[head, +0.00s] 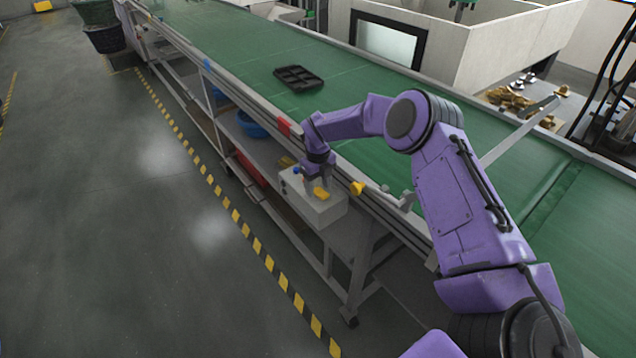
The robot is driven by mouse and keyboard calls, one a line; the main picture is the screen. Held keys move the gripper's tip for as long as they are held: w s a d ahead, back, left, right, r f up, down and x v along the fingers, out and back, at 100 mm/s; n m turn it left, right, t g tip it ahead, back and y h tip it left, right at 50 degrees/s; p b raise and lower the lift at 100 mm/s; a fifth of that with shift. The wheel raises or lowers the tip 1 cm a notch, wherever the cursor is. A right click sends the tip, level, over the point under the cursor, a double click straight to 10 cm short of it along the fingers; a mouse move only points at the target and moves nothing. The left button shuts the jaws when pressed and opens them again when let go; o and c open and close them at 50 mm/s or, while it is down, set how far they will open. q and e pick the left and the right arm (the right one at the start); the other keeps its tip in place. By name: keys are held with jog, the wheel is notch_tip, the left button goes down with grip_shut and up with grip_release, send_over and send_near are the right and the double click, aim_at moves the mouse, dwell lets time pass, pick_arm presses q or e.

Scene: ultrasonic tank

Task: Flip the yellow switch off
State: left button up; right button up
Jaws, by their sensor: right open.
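A grey control box (325,212) is mounted at the side of the conveyor. A yellow switch (320,193) sits on its top. My right gripper (317,181), at the end of the purple arm, points down right at the switch. It is open, with its fingers close above or beside the switch. I cannot tell whether they touch it, or which way the switch is set. The gripper hides part of the box top. My left gripper is not in view.
A green conveyor (240,45) runs beyond the box, with a black tray (298,78) on it. A yellow piece (357,188) sits on the rail right of the box. A blue bowl (252,124) is on the shelf below. The floor at left is clear.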

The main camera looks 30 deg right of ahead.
grip_shut()
jog(key=shift+f, duration=0.1)
jog(key=t+b, duration=0.1)
jog(key=b, duration=0.1)
jog(key=t+b, duration=0.1)
jog(key=b, duration=0.1)
jog(key=shift+s+t+b, duration=0.3)
jog(key=shift+s+t, duration=0.1)
jog(key=shift+r+t, duration=0.3)
grip_release()
